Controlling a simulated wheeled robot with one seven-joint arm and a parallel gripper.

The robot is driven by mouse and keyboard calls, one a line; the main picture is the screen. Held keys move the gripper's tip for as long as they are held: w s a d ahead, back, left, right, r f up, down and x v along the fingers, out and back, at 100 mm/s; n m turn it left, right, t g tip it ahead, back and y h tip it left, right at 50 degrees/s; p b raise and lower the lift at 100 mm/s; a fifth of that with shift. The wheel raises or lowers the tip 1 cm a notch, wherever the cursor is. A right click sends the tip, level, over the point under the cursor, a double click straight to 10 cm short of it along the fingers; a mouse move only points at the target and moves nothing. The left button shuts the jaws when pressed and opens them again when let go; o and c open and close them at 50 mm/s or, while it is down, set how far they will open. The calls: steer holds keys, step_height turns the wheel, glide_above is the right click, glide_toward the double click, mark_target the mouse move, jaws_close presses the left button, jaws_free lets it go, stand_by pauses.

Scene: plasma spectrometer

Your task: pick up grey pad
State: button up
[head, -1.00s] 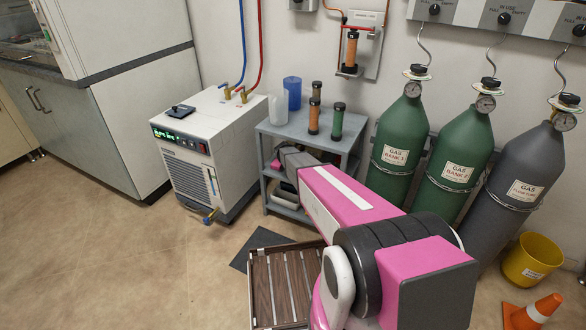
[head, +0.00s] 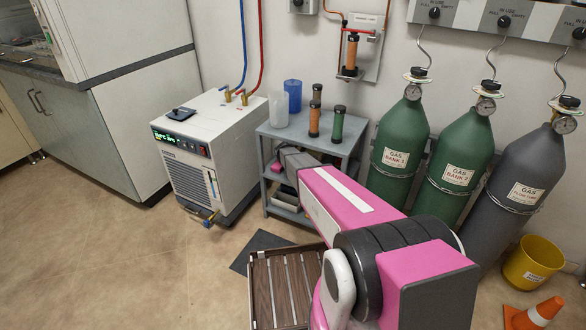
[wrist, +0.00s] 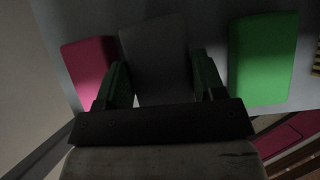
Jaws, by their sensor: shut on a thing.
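The grey pad (wrist: 152,45) is in the wrist view, upper middle, between my gripper's two green-sided fingers. My gripper (wrist: 160,78) is shut on this pad, one finger along each side. A pink pad (wrist: 86,68) lies just left of it and a green pad (wrist: 262,58) to its right, both apart from the grey one. In the head view my arm reaches into the grey shelf cart (head: 320,133) below its top. The gripper and grey pad cannot be made out there. A bit of pink pad (head: 276,165) shows at the cart's left side.
The cart's top and posts closely surround my arm. A chiller (head: 205,150) stands left, gas cylinders (head: 398,150) right. A slatted wooden crate (head: 262,290) lies on the floor in front.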

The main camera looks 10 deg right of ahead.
steer(key=s+a, duration=1)
steer(key=s, duration=0.4)
steer(key=shift+s+a, duration=0.2)
steer(key=shift+f, duration=0.1)
